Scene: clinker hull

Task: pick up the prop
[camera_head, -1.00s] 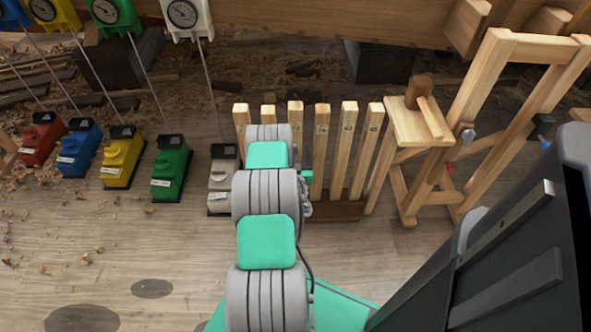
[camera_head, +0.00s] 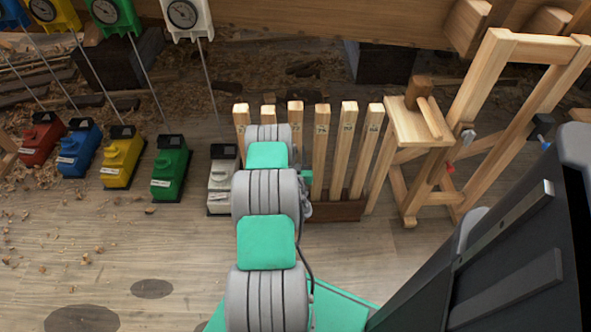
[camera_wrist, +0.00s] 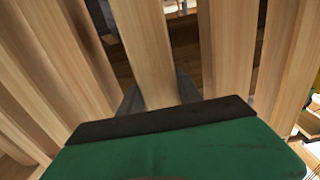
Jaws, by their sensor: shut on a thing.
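Several pale wooden props stand side by side in a dark wooden rack (camera_head: 335,212). In the head view the upright prop (camera_head: 320,150) is one of them, and number marks show near their tops. In the wrist view my gripper (camera_wrist: 158,95) has its two dark fingers on either side of one pale prop (camera_wrist: 145,45), shut on it. Other props (camera_wrist: 220,45) stand close on both sides. In the head view my arm hides the gripper and part of the row, so I cannot tell which numbered prop is held. The held prop's lower end is hidden.
A wooden trestle with a mallet (camera_head: 418,92) stands right of the rack. A white block (camera_head: 222,180) is left of it, with green (camera_head: 170,172), yellow (camera_head: 122,160), blue and red blocks further left. The hull planking (camera_head: 310,20) runs behind.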

